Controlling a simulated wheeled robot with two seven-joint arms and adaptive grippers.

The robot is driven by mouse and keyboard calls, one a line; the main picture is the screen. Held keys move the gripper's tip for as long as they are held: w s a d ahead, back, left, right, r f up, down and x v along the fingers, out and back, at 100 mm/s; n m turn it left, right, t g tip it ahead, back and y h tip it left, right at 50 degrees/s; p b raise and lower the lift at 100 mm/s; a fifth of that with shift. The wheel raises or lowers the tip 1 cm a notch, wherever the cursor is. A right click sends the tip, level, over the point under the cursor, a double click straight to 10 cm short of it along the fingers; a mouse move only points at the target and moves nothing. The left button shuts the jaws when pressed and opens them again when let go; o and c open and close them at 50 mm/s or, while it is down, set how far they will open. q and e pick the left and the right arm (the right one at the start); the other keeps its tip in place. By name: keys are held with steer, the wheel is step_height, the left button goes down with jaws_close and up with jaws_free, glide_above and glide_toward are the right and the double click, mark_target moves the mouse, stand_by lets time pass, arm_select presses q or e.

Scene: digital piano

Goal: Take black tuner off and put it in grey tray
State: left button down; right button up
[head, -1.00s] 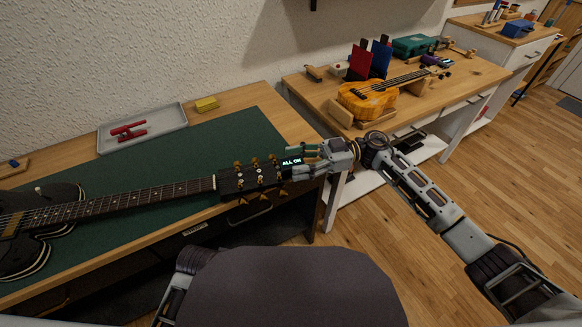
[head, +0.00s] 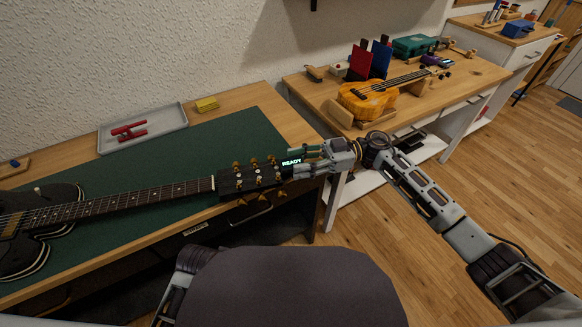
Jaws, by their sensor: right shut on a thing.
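The black tuner (head: 291,161) is at the end of the black guitar's headstock (head: 245,181), and its lit display reads "READY". My right gripper (head: 306,161) is shut on the tuner from the right. Its fingers hide part of the tuner, so I cannot tell whether it still touches the headstock. The grey tray (head: 167,133) lies at the back left of the bench, with a red tool (head: 129,131) in it. My left gripper is not in view.
The black guitar (head: 110,203) lies across a green mat (head: 225,138) on the wooden bench. Another bench (head: 463,80) holds a ukulele (head: 368,99). The mat between headstock and tray is clear.

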steer(key=shift+p+v, duration=0.5)
steer(key=shift+v, duration=1.4)
stand_by(1.4)
steer(key=shift+v, duration=2.3)
steer(key=shift+r, duration=0.1)
